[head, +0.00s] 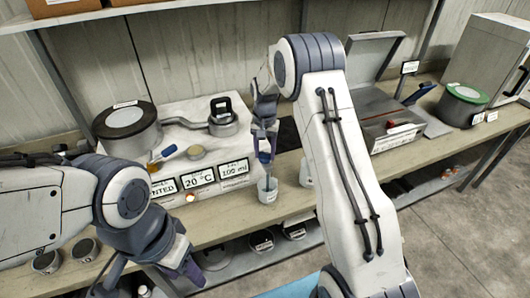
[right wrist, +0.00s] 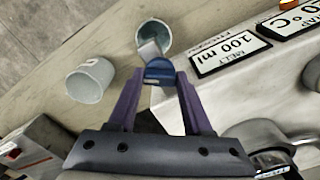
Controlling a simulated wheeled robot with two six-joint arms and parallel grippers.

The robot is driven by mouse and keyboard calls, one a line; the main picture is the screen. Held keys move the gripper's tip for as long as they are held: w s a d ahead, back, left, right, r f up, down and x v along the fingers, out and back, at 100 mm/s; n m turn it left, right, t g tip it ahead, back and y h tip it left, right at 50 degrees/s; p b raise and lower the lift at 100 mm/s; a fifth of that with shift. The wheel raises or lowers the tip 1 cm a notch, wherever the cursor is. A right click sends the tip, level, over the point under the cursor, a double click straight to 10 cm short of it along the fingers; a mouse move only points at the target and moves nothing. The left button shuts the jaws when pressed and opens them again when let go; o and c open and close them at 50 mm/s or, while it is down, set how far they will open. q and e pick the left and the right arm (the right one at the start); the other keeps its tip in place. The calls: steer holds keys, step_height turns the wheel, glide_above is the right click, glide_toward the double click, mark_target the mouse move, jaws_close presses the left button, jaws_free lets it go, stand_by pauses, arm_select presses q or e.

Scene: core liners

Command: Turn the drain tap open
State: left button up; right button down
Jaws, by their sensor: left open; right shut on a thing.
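The drain tap (right wrist: 158,70) shows a blue handle between my right fingers in the right wrist view, with a pale metal spout beyond it. My right gripper (right wrist: 158,85) is shut on this handle. A grey cup (right wrist: 153,35) sits at the spout's end, its mouth partly covered by the spout. In the head view my right gripper (head: 265,150) points down just above the cup (head: 267,189), at the right end of the white heater block (head: 238,184). The tap is mostly hidden there. My left gripper (head: 150,277) is open and empty, low at the front left.
A second grey cup (right wrist: 90,80) stands beside the first. An open-lidded case (head: 385,110) and a green-rimmed pot (head: 463,104) stand right.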

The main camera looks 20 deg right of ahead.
mark_target(265, 153)
steer(key=n, duration=0.6)
steer(key=shift+r+n, duration=0.1)
steer(key=shift+n, duration=0.2)
steer(key=shift+w, duration=0.1)
stand_by(0.4)
steer(key=c, duration=0.6)
jaws_free()
step_height(265, 153, up, 10)
steer(key=b, duration=0.3)
steer(key=shift+r, duration=0.2)
